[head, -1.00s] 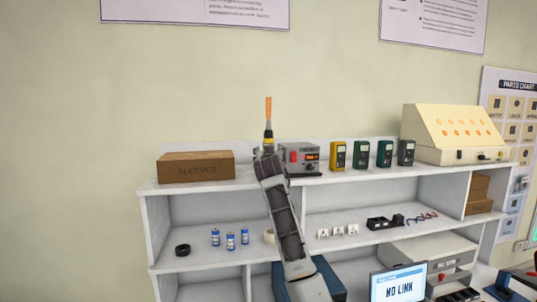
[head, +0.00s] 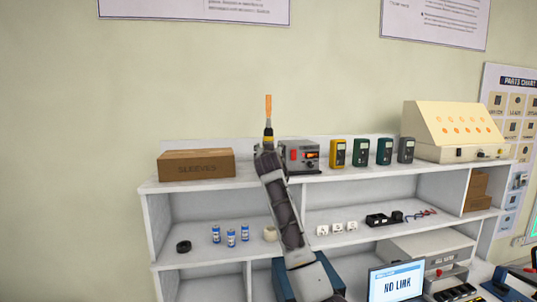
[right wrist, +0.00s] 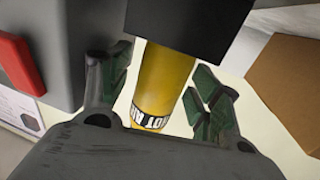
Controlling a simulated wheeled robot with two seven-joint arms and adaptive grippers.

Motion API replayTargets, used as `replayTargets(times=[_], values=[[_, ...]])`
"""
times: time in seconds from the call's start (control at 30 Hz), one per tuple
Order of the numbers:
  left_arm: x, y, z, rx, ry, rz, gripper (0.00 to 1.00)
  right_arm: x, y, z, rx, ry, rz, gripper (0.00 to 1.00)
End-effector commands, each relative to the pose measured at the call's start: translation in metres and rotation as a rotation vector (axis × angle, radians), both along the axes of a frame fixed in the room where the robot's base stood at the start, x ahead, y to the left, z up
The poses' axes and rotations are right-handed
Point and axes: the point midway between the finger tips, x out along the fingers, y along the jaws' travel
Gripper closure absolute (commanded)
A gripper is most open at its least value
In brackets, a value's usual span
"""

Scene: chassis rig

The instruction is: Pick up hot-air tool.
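The hot-air tool (head: 268,118) stands upright left of the grey station (head: 300,156) on the top shelf, its orange end up. My right gripper (head: 266,150) is at its lower part and hides its foot in the head view. In the right wrist view the tool's yellow body (right wrist: 163,85), with a HOT AIR label and a black part above, lies between the fingers of my right gripper (right wrist: 160,85). The fingers look open around it: a gap shows on the left, and the right finger overlaps its edge. My left gripper is out of view.
A brown SLEEVES box (head: 196,165) stands left of the tool. Several meters (head: 361,152) stand to the right, with a cream sloped console (head: 452,132) beyond. The shelf unit (head: 200,262) holds small parts below, and a NO LINK screen (head: 397,282) is at the front right.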

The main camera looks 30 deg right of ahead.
Motion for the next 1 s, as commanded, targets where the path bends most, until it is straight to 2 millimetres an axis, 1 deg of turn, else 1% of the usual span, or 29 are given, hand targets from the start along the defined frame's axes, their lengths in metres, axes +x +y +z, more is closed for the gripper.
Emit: replayTargets(times=[0.03, 0.4, 0.47, 0.83, 1.0], values=[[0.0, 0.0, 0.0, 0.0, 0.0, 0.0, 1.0, 0.0, 0.0, 0.0, 0.0, 0.0, 0.0, 0.46], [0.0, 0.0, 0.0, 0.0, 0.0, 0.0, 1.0, 0.0, 0.0, 0.0, 0.0, 0.0, 0.0, 0.93], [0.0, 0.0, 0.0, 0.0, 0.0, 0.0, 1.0, 0.0, 0.0, 0.0, 0.0, 0.0, 0.0, 1.0], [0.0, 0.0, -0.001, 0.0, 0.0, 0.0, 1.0, 0.0, 0.0, 0.004, 0.0, -0.003, 0.0, 1.0], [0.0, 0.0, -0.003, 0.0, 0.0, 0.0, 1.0, 0.0, 0.0, 0.011, 0.0, -0.005, 0.0, 1.0]])
